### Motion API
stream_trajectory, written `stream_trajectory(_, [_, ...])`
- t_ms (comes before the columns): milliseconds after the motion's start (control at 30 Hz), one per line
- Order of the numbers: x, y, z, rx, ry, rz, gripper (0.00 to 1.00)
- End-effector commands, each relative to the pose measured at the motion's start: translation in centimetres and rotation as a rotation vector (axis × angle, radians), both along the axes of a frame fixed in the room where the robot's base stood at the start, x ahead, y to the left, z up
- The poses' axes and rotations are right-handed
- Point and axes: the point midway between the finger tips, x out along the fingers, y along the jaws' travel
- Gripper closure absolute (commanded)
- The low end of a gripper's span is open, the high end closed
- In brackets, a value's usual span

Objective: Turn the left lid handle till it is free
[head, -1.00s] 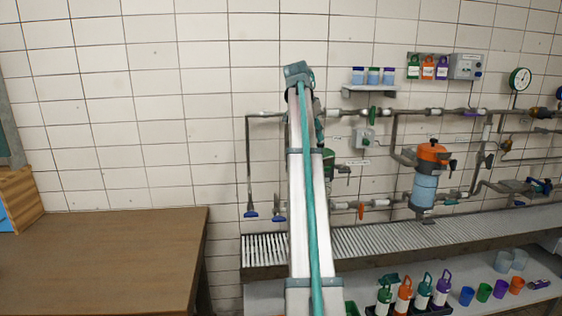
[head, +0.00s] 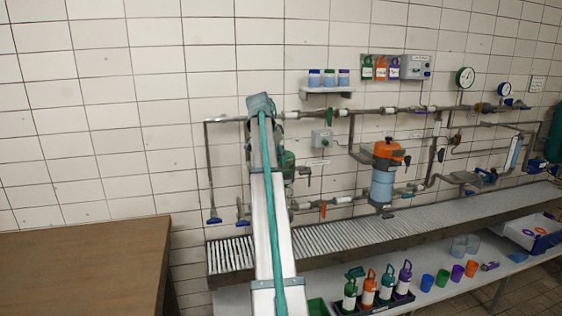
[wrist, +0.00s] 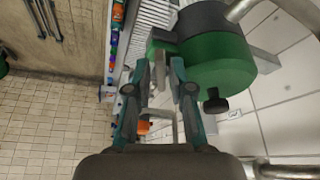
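A green round housing (head: 289,160) is on the pipework at the left, partly hidden behind my arm. It is large in the wrist view (wrist: 215,62), with a dark grey end and a small black knob. A short grey block (wrist: 158,46) juts from its left side, and I cannot tell whether this is the left lid handle. My gripper (wrist: 160,70) is open, its two teal fingers apart and the tips just short of the block. I see no contact. In the head view my arm hides the gripper.
A filter with an orange lid (head: 388,149) and blue bowl stands to the right. Pipes with valves run along the tiled wall above a ribbed grey drain shelf (head: 340,240). A brown table (head: 80,265) is at the left. Bottles in a black tray (head: 372,305) stand low in front.

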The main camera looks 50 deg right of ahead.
Motion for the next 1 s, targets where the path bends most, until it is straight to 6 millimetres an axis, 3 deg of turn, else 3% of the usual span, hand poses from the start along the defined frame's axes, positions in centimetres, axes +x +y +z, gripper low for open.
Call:
stream_trajectory(200, [-0.2, -0.7, -1.7, 0.0, -0.001, 0.0, 0.78])
stream_trajectory(533, [-0.2, -0.8, -2.0, 0.0, -0.001, 0.0, 0.78])
stream_trajectory(667, [-0.2, -0.8, -1.9, 0.0, 0.0, 0.0, 1.0])
stream_trajectory(1000, [-0.3, -0.7, -1.9, 0.0, 0.0, 0.01, 1.0])
